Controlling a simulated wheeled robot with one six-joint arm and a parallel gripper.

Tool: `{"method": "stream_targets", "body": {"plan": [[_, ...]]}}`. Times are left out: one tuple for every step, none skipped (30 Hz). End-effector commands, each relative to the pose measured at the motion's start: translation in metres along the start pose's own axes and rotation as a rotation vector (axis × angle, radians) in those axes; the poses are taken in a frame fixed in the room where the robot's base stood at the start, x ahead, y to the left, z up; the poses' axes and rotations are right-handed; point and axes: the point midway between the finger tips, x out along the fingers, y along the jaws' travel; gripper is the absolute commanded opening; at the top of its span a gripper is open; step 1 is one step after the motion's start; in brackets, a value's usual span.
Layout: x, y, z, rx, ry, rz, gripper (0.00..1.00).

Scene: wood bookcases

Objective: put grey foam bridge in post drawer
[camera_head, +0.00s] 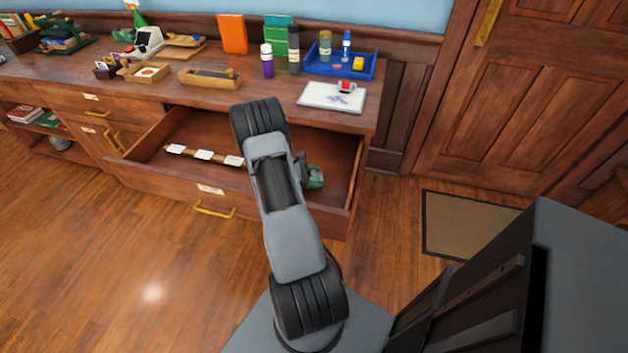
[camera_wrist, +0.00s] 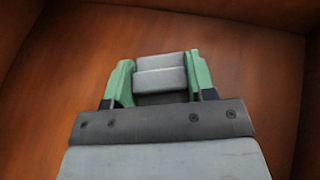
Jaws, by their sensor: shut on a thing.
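The grey foam bridge (camera_wrist: 160,72) is between the green fingers of my gripper (camera_wrist: 160,80) in the wrist view. The fingers touch it on both sides, and its lower part is hidden behind my gripper's body. Brown wooden drawer surfaces surround it; I cannot tell whether it touches the bottom. In the head view, the open drawer (camera_head: 190,137) holds a strip with several white labels. My gripper (camera_head: 314,177) shows only in part at the drawer's right side, behind my arm. The foam bridge is hidden there.
The counter above holds a white pad (camera_head: 318,100), a blue tray (camera_head: 366,70), a purple bottle (camera_head: 267,62) and a wooden tray (camera_head: 205,80). The drawer's right wall (camera_head: 355,185) is close to my gripper. The floor at left is clear.

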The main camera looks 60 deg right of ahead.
Motion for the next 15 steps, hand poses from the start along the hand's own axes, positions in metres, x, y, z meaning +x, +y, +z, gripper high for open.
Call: {"method": "stream_targets", "body": {"plan": [[0.003,0.0,-0.008,-0.002,-0.001,0.0,0.29],[0.004,0.0,-0.011,-0.001,-0.001,0.0,0.29],[0.005,0.0,-0.014,0.0,-0.001,0.001,0.29],[0.006,0.001,-0.015,0.0,0.0,0.001,0.29],[0.006,0.001,-0.015,0.0,0.0,0.001,0.29],[0.006,0.001,-0.015,0.001,0.0,0.002,0.29],[0.006,0.001,-0.015,0.001,0.0,0.002,0.29],[0.006,0.001,-0.015,0.001,0.0,0.002,0.29],[0.006,0.001,-0.015,0.001,0.0,0.002,0.29],[0.006,0.001,-0.015,0.001,0.0,0.002,0.29],[0.006,0.001,-0.015,0.001,0.0,0.002,0.29],[0.006,0.001,-0.016,0.001,0.0,0.002,0.29],[0.006,0.001,-0.017,0.001,0.0,0.001,0.29],[0.007,0.001,-0.018,0.001,0.0,0.001,0.29],[0.007,0.001,-0.019,0.001,0.0,0.001,0.29]]}}
